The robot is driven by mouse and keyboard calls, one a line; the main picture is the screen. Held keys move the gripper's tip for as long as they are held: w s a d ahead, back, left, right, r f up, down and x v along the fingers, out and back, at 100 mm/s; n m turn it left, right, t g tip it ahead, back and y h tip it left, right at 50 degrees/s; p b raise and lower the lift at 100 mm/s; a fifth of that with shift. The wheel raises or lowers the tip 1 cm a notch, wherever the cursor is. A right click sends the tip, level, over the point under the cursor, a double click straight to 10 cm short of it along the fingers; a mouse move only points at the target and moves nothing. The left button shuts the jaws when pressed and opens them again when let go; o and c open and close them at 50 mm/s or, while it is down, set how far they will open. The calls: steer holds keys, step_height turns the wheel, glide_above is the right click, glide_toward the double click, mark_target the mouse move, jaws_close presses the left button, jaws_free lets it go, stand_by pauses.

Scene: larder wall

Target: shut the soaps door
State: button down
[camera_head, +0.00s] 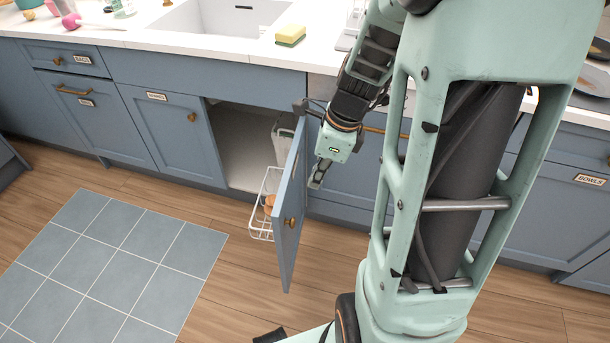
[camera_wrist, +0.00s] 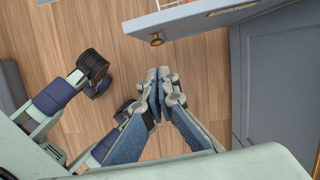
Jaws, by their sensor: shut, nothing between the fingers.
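The open blue cabinet door (camera_head: 290,208) stands swung out from the cabinet under the sink, with a round brass knob on its outer face and a white wire rack (camera_head: 262,205) on its inner side. No label is readable on it. The same door shows at the top of the wrist view (camera_wrist: 205,18), with its knob (camera_wrist: 156,40). My gripper (camera_head: 316,182) is shut and empty, on the outer side of the door, to its right in the head view. In the wrist view my gripper's fingertips (camera_wrist: 158,72) are together below the knob, apart from it.
A closed door (camera_head: 170,122) is to the left. A yellow sponge (camera_head: 290,35) lies on the counter. A blue-grey tiled mat (camera_head: 110,265) covers floor at left; wooden floor is clear around the door.

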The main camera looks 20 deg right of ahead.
steer(key=b, duration=0.3)
glide_toward(283, 210)
steer(key=d+f, duration=0.3)
steer(key=f, duration=0.2)
steer(key=a, duration=0.1)
steer(key=w+a, duration=0.1)
steer(key=a, duration=0.1)
steer(key=shift+r, duration=0.25)
